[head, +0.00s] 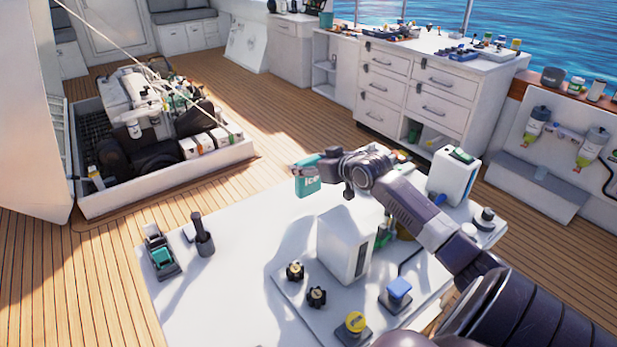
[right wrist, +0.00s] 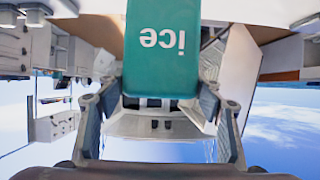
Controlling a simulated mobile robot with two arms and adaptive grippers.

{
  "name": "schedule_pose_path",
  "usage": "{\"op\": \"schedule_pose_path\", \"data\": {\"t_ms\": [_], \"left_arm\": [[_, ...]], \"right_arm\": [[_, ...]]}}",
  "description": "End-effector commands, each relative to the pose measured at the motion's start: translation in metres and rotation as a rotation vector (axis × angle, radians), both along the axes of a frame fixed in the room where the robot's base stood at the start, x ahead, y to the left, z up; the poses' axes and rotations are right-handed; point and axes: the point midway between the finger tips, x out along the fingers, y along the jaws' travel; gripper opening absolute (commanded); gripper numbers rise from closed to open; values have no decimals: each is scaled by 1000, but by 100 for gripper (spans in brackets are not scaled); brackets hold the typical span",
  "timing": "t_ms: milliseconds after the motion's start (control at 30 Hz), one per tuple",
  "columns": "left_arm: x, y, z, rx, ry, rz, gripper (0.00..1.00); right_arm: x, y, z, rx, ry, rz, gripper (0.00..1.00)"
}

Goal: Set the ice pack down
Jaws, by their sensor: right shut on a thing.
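The teal ice pack (head: 307,182), with "ice" in white letters, is held in my right gripper (head: 315,165) above the far edge of the white table (head: 225,285). In the right wrist view the ice pack (right wrist: 162,45) fills the upper middle, its lettering upside down, between the two fingers. My right gripper is shut on it. The ice pack appears apart from the table top. My left gripper is not in view.
A white box (head: 345,245), knobs and a blue-topped part (head: 398,290) crowd the table's right half. A dark upright tool (head: 202,238) and a small tray (head: 160,255) stand at the left. The front-left middle is clear. The open engine hatch (head: 170,190) lies beyond.

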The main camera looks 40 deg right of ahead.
Motion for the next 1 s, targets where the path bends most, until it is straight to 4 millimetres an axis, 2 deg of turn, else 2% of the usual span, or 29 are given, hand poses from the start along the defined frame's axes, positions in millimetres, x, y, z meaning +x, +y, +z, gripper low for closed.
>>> {"op": "schedule_pose_path", "data": {"t_ms": [167, 433, 800, 833, 967, 1000], "left_arm": [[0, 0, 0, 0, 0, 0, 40], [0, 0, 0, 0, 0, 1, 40], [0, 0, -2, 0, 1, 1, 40], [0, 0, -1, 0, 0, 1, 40], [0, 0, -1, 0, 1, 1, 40], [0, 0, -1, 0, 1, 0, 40]], "right_arm": [[1, 0, -8, -1, -6, 0, 23], [1, 0, -45, 0, -4, 0, 23], [1, 0, -49, -2, -6, 0, 23], [0, 0, -50, 0, -2, 0, 64], [0, 0, -50, 0, -2, 0, 79], [0, 0, -50, 0, -2, 0, 79]]}}
